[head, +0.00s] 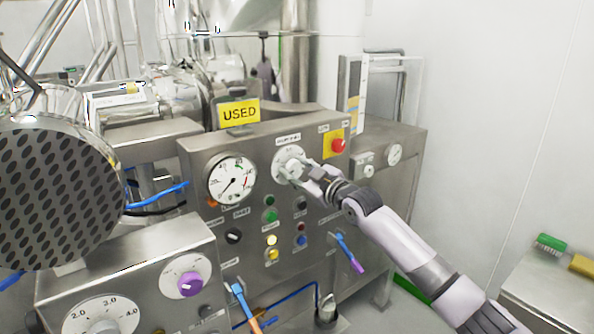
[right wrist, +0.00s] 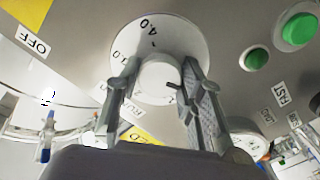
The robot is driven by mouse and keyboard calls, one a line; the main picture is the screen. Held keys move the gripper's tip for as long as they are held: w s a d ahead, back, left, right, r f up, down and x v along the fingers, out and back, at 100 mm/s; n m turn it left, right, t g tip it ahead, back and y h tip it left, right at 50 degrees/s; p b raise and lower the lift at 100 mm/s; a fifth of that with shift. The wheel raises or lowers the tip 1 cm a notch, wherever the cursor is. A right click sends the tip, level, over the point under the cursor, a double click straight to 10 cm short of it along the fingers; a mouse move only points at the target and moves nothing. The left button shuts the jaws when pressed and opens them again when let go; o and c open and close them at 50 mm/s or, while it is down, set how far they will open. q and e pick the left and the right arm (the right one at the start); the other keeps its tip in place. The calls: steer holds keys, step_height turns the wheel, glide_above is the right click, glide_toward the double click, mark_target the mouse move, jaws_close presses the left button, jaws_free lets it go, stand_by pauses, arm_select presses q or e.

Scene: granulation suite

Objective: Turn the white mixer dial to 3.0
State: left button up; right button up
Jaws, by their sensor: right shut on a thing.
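The white mixer dial (head: 290,158) is on the upper part of the steel control panel, right of the round gauge. My right gripper (head: 296,171) reaches it from the lower right and is shut on its knob. In the right wrist view the white knob (right wrist: 157,78) sits between the two grey fingers (right wrist: 158,95), one on each side. My left gripper is out of view.
A red button (head: 338,146) on a yellow plate is just right of the dial, and the gauge (head: 231,179) is to its left. Green, yellow and blue buttons sit below. Another panel at lower left has a purple knob (head: 190,284) and a dial plate (head: 88,312).

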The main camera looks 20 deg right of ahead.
steer(key=m, duration=0.4)
steer(key=m+p, duration=0.1)
steer(key=m, duration=0.3)
steer(key=shift+m, duration=0.4)
steer(key=m+p, duration=0.1)
steer(key=m, duration=0.2)
steer(key=shift+m, duration=0.3)
steer(key=m+p, duration=0.1)
steer(key=m, duration=0.3)
steer(key=shift+r+m+p, duration=0.1)
steer(key=shift+m+p, duration=0.2)
steer(key=shift+p, duration=0.05)
steer(key=m+p, duration=0.2)
steer(key=m, duration=0.3)
steer(key=shift+p, duration=0.4)
steer(key=m+p, duration=0.1)
steer(key=m, duration=0.6)
steer(key=shift+m+p, duration=0.3)
steer(key=shift+p, duration=0.1)
steer(key=shift+m, duration=2.3)
